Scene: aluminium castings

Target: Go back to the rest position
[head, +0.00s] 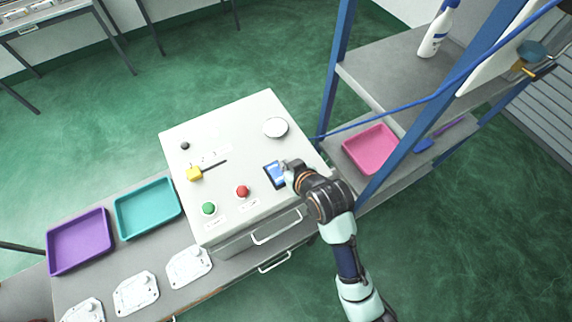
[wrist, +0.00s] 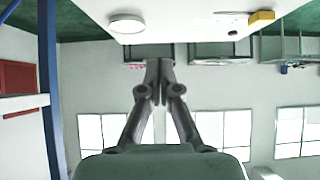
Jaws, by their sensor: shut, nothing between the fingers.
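My gripper (head: 287,167) is at the right side of the white control box (head: 225,125), by the small blue screen (head: 274,174). Its fingertips overlap the screen's edge in the head view; I cannot tell whether they touch. In the wrist view the two fingers (wrist: 159,66) are together with nothing between them. The wrist view looks towards a wall with windows, with the box's white face along the top. My arm reaches in from the bottom right of the head view.
The box carries a green button (head: 209,208), a red button (head: 242,191), a yellow knob (head: 194,173) and a round white disc (head: 276,128). Purple (head: 50,255) and teal (head: 119,218) trays stand left, castings (head: 189,266) in front. A blue-post shelf (head: 338,70) with a pink tray (head: 370,151) stands right.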

